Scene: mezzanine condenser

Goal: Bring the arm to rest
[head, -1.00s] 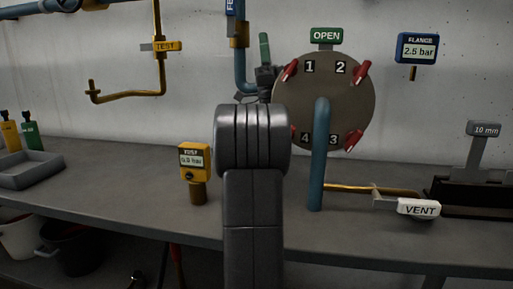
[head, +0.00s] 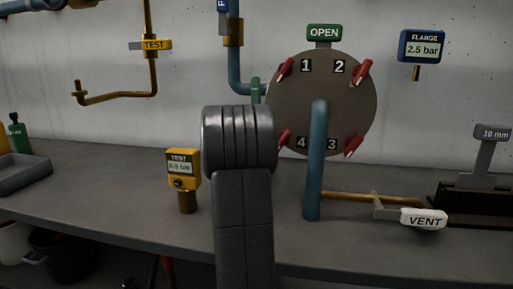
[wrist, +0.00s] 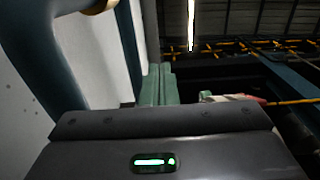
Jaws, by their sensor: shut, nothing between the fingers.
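My arm rises in the middle of the head view, a thick grey link with a ribbed joint on top. My gripper (head: 256,86) is mostly hidden behind that joint. Only its green part shows, between the blue wall pipe and the round flange. In the wrist view my gripper (wrist: 160,70) has two green fingers side by side, closed together and empty. They point up along the pale wall, beyond the dark gripper body with its lit green indicator.
The round flange (head: 291,108) with red clamps stands behind my arm. A blue standpipe (head: 314,180) and VENT handle (head: 424,219) are right of it. A yellow test gauge (head: 183,168) stands close left. A grey tray (head: 22,178) lies far left; the bench between is bare.

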